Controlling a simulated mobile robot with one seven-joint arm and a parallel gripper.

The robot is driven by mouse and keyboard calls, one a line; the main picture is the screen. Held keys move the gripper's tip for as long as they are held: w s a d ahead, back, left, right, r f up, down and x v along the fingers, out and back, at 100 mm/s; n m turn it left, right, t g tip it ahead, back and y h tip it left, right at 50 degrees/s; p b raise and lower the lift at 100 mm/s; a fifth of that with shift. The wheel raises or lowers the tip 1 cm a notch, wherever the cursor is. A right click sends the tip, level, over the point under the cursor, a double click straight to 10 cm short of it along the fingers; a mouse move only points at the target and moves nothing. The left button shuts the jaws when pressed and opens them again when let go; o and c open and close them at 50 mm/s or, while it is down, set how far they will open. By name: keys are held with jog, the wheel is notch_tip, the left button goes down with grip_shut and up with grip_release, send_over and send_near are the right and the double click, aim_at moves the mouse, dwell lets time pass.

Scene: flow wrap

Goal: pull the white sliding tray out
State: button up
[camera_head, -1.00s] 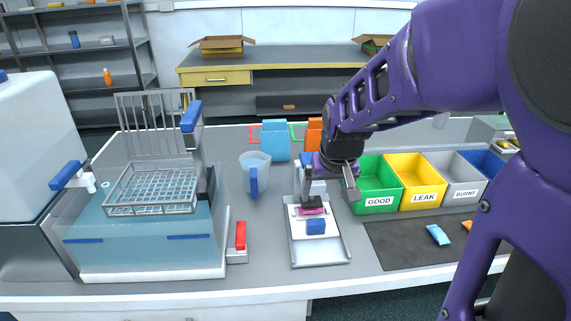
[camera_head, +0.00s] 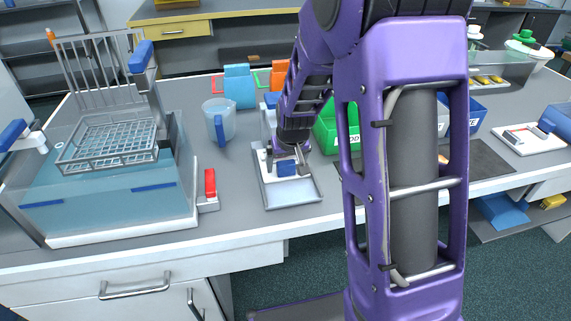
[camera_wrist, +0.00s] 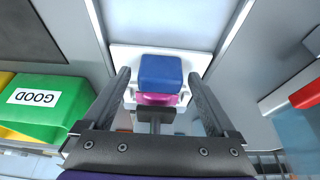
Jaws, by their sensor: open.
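The white sliding tray (camera_wrist: 201,60) lies in a grey metal channel, and its white edge also shows in the head view (camera_head: 263,164). A blue block (camera_wrist: 160,72) stands on the tray, with a pink piece (camera_wrist: 157,99) beside it, closer to my gripper's base in the wrist view. My gripper (camera_wrist: 158,74) is open, with one finger on either side of the blue block and a gap on both sides. In the head view my gripper (camera_head: 288,167) is low over the tray. My arm hides part of the tray's far end.
The grey channel (camera_head: 290,201) has raised side rails. Left of it are a red-handled part (camera_head: 210,183), a measuring jug (camera_head: 220,122) and a water bath with a wire basket (camera_head: 110,142). A green GOOD bin (camera_wrist: 48,108) stands close by. The bench front is clear.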

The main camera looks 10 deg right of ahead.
jog(key=shift+f, duration=0.1)
grip_shut()
dwell(0.5)
